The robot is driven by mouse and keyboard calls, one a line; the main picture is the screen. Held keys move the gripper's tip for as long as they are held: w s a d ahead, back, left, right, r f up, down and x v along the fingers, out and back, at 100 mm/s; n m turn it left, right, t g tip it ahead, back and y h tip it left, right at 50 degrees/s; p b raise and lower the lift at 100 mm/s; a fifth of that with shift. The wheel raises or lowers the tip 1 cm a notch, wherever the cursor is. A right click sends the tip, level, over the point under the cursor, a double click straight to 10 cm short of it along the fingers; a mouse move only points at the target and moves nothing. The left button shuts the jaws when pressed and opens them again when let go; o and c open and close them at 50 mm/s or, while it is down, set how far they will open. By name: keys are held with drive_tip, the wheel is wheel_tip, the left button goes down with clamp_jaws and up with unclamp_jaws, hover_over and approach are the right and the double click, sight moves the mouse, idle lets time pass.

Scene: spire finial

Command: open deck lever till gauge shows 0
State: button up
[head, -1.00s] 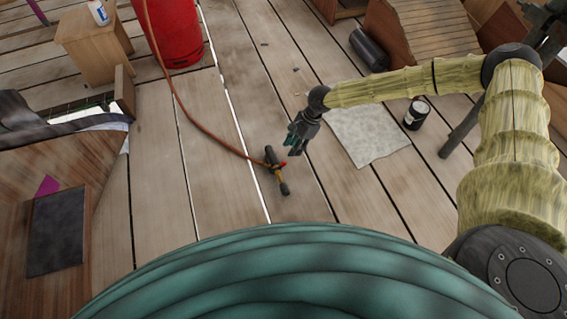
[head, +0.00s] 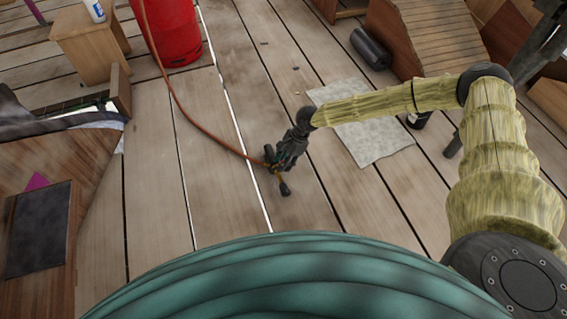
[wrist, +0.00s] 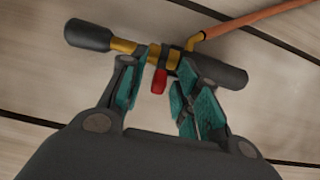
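A torch-like fitting with black ends and a brass middle (wrist: 122,45) lies on the plank deck, joined to an orange hose (wrist: 245,20). It also shows in the head view (head: 285,188), partly hidden by my gripper. A small red lever (wrist: 159,80) sticks out from its middle toward my gripper. My gripper (wrist: 157,85) is open, with its teal-padded fingers on either side of the red lever. I cannot tell whether the fingers touch the fitting. No gauge can be made out in either view.
The hose (head: 180,100) runs across the deck to a red cylinder (head: 170,30) at the back left. A wooden stool (head: 88,40) stands left of it. A grey cloth (head: 375,140) and a black roll (head: 370,48) lie to the right. Deck planks around the fitting are clear.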

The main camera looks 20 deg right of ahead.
clamp_jaws()
drive_tip(key=shift+a+r+p, duration=0.15)
drive_tip(key=shift+r+p, duration=0.05)
drive_tip(key=shift+p, duration=0.25)
drive_tip(key=h+p, duration=0.1)
drive_tip(key=p, duration=0.2)
drive_tip(key=shift+a+r+h+p, duration=0.35)
drive_tip(key=shift+r+h+p, duration=0.05)
drive_tip(key=a+h+p, duration=0.1)
drive_tip(key=h+p, duration=0.1)
drive_tip(key=p, duration=0.3)
drive_tip(key=shift+a+r+h, duration=0.1)
drive_tip(key=shift+h, duration=0.3)
drive_tip(key=shift+a+f+h+p, duration=0.1)
drive_tip(key=shift+a+h+p, duration=0.35)
drive_tip(key=shift+h+p, duration=0.5)
drive_tip(key=shift+a+f+h+p, duration=0.1)
drive_tip(key=shift+a+h+p, duration=0.35)
drive_tip(key=shift+h+p, duration=0.45)
drive_tip(key=shift+s+a+f+h, duration=0.15)
drive_tip(key=shift+a+h, duration=0.1)
drive_tip(key=shift+h, duration=0.4)
drive_tip(key=shift+w+a+f+h, duration=0.1)
drive_tip(key=shift+a+h, duration=0.15)
drive_tip(key=shift+h, duration=0.4)
drive_tip(key=shift+s+a+f+h, duration=0.15)
drive_tip(key=shift+a+h, duration=0.1)
drive_tip(key=shift+h, duration=0.4)
